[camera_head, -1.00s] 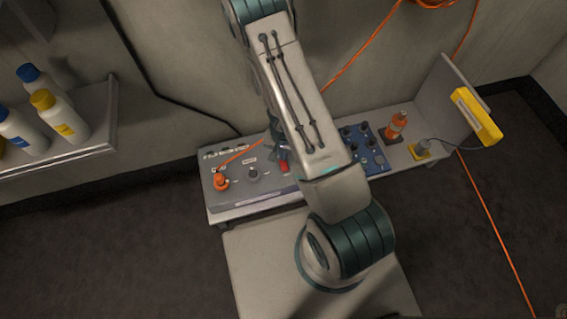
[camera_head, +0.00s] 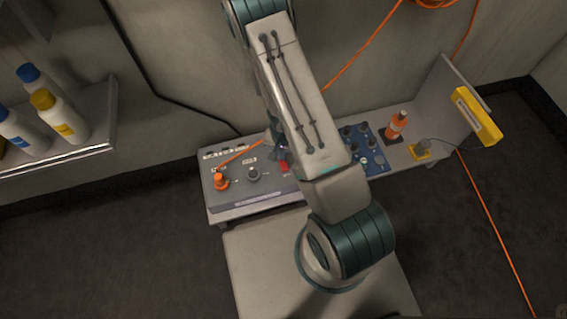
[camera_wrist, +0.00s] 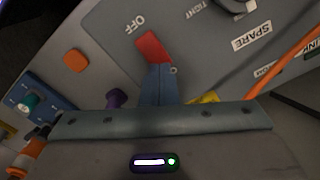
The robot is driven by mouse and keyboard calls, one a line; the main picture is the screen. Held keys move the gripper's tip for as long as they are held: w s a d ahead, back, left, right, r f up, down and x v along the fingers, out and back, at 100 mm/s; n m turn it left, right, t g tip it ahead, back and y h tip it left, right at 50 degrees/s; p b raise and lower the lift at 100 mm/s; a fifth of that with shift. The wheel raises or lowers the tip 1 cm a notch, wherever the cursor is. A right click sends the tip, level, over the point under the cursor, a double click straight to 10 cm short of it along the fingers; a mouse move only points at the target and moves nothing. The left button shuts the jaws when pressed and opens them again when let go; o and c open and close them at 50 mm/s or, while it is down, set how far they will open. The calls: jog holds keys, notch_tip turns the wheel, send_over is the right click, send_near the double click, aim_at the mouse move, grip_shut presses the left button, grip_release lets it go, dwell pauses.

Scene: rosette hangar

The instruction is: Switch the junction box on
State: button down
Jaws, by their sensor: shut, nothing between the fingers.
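The grey junction box (camera_head: 228,190) lies on the low bench against the wall. Its red switch lever (camera_head: 284,166) shows just left of my arm. In the wrist view the red lever (camera_wrist: 153,47) lies beside the printed word OFF, at its end near that word. My gripper (camera_wrist: 159,68) is shut and empty, with its blue fingertips right at the lower end of the red lever. I cannot tell whether they touch it. My arm mostly hides the gripper in the head view.
An orange plug with cable (camera_head: 221,181) and a dark knob (camera_head: 253,173) sit left of the lever. A blue panel with knobs (camera_head: 375,160), an orange bottle (camera_head: 397,125) and a yellow device (camera_head: 477,117) are to the right. A bottle shelf (camera_head: 100,140) is at left.

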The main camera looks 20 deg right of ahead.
jog(key=shift+f+b, duration=0.95)
jog(key=shift+b, duration=0.15)
dwell(0.7)
jog(key=shift+r+p, duration=2.9)
jog(key=shift+r, duration=0.65)
jog(key=shift+s+d, duration=0.1)
